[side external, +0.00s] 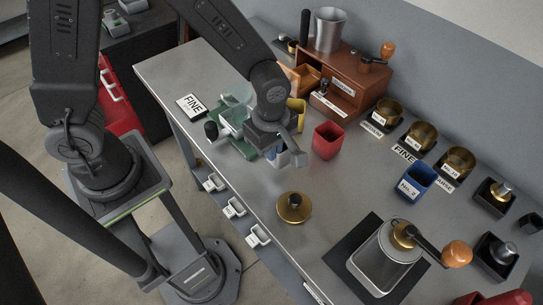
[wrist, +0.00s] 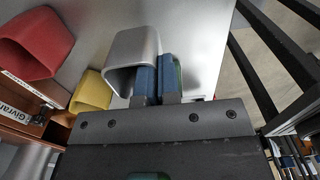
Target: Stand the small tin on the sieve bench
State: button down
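A silver-grey, square-sided open tin (wrist: 132,48) is at my gripper (wrist: 158,82) in the wrist view. Its mouth faces my gripper. One blue-tipped finger is inside the mouth and the other outside, close together with the tin's wall between them. In the side view my gripper (side external: 284,148) is over the grey metal bench (side external: 240,190), left of the red cup. The tin is mostly hidden there by my wrist and fingers, and I cannot tell whether it touches the bench. Brass sieves (side external: 388,110) sit in a row on black stands.
A red cup (side external: 327,141), a yellow cup (side external: 297,113) and a green device (side external: 238,122) stand close around my gripper. Bare bench lies between the lid and blue cup.

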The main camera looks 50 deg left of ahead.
aim_at(271, 164)
jog(key=shift+f, duration=1.6)
jog(key=shift+f, duration=0.1)
jog(key=c, duration=1.4)
grip_release()
jog(key=shift+o, duration=0.2)
notch_tip(271, 164, up, 12)
jog(key=shift+r, duration=0.2)
jog(key=s+a+r+m+t, duration=0.5)
jog(key=s+a+r+m, duration=0.4)
jog(key=m, duration=0.9)
jog(key=shift+s+a+r+t, duration=0.15)
jog(key=shift+a+r+t, duration=0.15)
jog(key=shift+a+r, duration=0.95)
